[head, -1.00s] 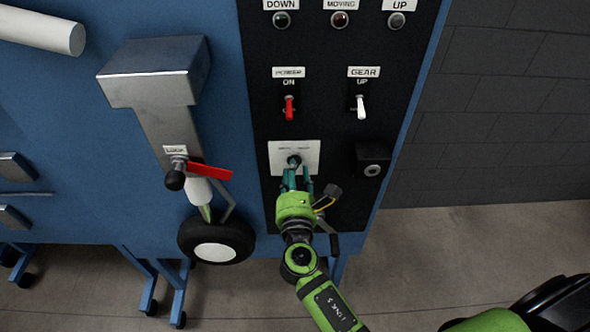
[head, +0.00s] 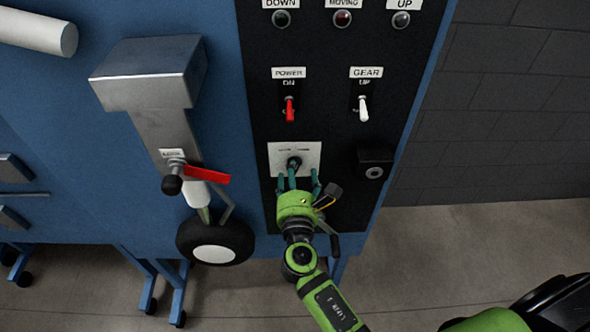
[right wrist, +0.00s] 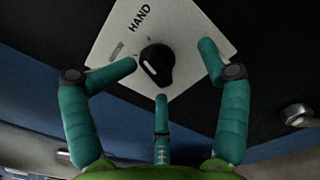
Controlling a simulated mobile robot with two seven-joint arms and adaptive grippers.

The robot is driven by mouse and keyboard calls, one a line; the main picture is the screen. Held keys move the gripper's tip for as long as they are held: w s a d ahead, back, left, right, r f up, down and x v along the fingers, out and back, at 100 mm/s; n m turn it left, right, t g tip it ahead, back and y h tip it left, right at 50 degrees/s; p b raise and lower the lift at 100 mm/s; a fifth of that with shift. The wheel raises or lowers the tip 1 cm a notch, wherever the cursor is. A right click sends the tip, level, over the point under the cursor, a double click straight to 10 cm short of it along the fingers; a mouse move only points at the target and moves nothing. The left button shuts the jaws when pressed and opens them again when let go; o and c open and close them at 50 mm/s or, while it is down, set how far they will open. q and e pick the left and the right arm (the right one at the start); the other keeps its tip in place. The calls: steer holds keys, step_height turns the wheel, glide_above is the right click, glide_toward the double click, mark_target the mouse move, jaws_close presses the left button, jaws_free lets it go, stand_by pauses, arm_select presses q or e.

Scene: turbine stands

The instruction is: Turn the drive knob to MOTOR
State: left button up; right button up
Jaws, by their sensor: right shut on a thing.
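The black drive knob (head: 294,163) sits on a white plate (head: 312,152) low on the black panel. In the right wrist view the knob (right wrist: 157,66) shows a white mark on its lower left. The plate (right wrist: 190,25) reads HAND; its other markings are unreadable, and I cannot see the word MOTOR. My right gripper (head: 298,184) is just below the knob. My left gripper is not in view.
Above the knob are a red POWER switch (head: 290,108) and a white GEAR switch (head: 363,107). A dark block (head: 375,160) juts out at the right. A red lock lever (head: 208,176) and a wheel (head: 215,242) are at the left.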

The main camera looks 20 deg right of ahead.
mark_target(296, 171)
steer(key=shift+s+f, duration=0.1)
steer(key=shift+f, duration=0.1)
steer(key=shift+v, duration=2.25)
steer(key=shift+r, duration=0.15)
